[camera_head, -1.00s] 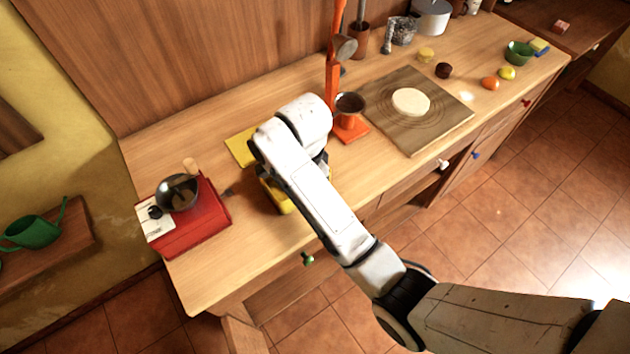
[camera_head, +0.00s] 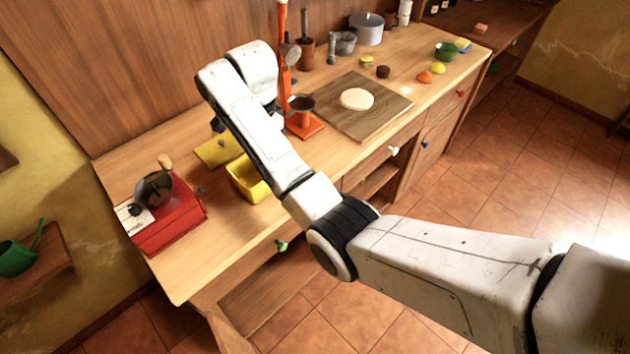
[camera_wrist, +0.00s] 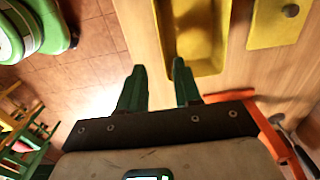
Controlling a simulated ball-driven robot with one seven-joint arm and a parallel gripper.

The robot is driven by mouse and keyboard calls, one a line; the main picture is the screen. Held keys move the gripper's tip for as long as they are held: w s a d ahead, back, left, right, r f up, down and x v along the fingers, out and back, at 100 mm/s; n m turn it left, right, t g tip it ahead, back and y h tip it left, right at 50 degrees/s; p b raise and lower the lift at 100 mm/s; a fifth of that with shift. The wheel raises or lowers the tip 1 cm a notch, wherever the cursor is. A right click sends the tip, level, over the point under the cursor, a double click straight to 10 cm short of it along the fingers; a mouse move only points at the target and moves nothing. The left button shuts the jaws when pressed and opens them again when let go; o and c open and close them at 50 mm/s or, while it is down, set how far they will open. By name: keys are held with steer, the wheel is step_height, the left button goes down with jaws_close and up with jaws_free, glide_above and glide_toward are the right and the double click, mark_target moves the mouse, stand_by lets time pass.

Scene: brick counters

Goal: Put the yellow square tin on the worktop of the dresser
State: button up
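The yellow square tin (camera_head: 246,181) stands on the dresser's worktop (camera_head: 225,225), near its front edge and partly hidden by my arm. In the wrist view the open, empty-looking tin (camera_wrist: 205,62) is just ahead of my fingertips. A flat yellow lid (camera_head: 217,150) lies behind the tin; its knob shows in the wrist view, where the lid (camera_wrist: 268,35) is apart from the tin. My gripper (camera_wrist: 158,80) is open, with two dark green fingers apart and nothing between them. In the head view it is mostly hidden behind my arm.
A red scale (camera_head: 175,222) with a dark pan stands left of the tin. An orange stand (camera_head: 304,124) and a board with dough (camera_head: 357,99) are to the right. Bare worktop lies in front of the scale and tin. A green knob (camera_head: 281,246) projects from the dresser's front.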

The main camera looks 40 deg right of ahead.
steer(key=shift+f, duration=0.1)
steer(key=s+a+f+n, duration=0.2)
steer(key=s+f+n, duration=0.5)
steer(key=s+f, duration=0.7)
steer(key=s+r+n+t, duration=0.1)
steer(key=s+n, duration=0.9)
steer(key=s, duration=1.4)
steer(key=shift+r+h, duration=0.25)
steer(key=shift+h, duration=0.05)
